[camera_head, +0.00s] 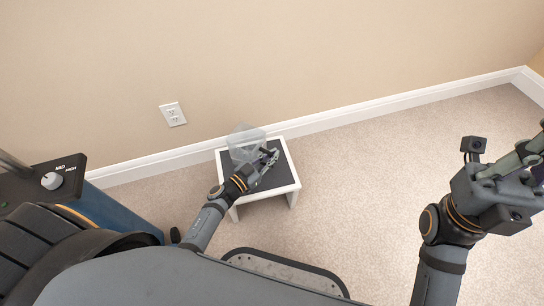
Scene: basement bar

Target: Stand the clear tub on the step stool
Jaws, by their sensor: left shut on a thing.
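The clear tub (243,138) is see-through and sits at the back left of the step stool, over its dark top. I cannot tell whether its base touches the top. The step stool (286,180) has a white frame and a dark top, and stands on the carpet by the wall. My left gripper (266,164) is over the stool, shut on the clear tub at its near side, and hides part of it. My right gripper (535,155) is raised at the right edge, far from the stool and partly cut off; its fingertips do not show clearly.
A beige wall with a white baseboard (358,112) runs behind the stool, with an outlet (172,114) on it. A dark machine with a knob (51,181) stands at the left. The carpet (360,180) right of the stool is clear.

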